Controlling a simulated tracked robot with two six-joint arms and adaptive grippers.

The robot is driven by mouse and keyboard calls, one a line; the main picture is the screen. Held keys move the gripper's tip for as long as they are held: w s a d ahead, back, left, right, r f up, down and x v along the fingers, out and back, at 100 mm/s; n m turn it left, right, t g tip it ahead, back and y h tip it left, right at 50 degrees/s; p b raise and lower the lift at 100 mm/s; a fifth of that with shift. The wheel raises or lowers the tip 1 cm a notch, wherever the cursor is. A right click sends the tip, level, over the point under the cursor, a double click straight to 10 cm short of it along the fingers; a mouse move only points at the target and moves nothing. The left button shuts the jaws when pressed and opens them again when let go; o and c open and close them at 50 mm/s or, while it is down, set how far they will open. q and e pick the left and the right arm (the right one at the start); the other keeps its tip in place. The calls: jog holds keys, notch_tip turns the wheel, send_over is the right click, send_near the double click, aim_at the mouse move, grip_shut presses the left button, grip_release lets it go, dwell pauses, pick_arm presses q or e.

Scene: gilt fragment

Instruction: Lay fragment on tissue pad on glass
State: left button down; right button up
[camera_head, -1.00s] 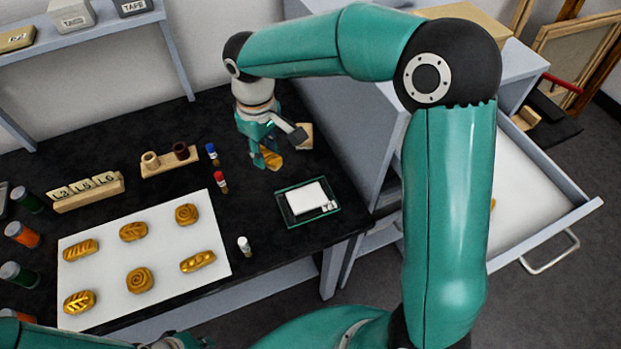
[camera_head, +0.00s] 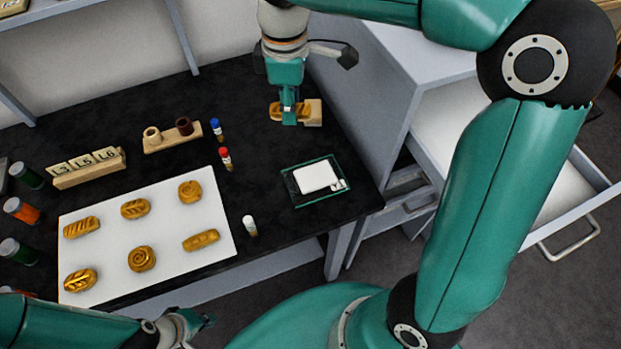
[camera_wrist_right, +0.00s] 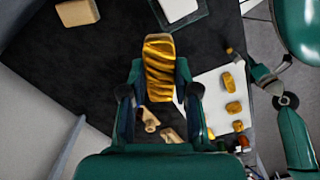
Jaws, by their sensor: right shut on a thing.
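The gold ridged fragment (camera_head: 276,111) is clamped between the fingers of my right gripper (camera_head: 290,117), which partly hide it. In the right wrist view the fragment (camera_wrist_right: 160,68) stands out beyond the fingers, apparently clear of the black bench top. The white tissue pad (camera_head: 315,177) lies on the dark glass plate (camera_head: 309,202) with a green edge, to the lower right of the right gripper; both also show at the top of the wrist view. My left gripper (camera_head: 198,326) is low at the bottom left, away from the fragment; its finger opening is unclear.
A wooden block (camera_head: 315,112) is just right of the fragment. A white sheet (camera_head: 160,235) with several gold pieces lies left. Blue-capped (camera_head: 216,129), red-capped (camera_head: 226,158) and white (camera_head: 249,226) vials stand between. An open drawer (camera_head: 575,225) is at right.

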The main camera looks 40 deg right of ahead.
aim_at(315, 174)
jog(key=s+d+r+n+b, duration=0.2)
jog(key=s+r+n, duration=0.1)
jog(key=s+n, duration=0.2)
notch_tip(315, 174, down, 19)
jog(key=shift+r+b, duration=0.1)
jog(key=shift+b, duration=0.35)
jog(key=o, duration=0.9)
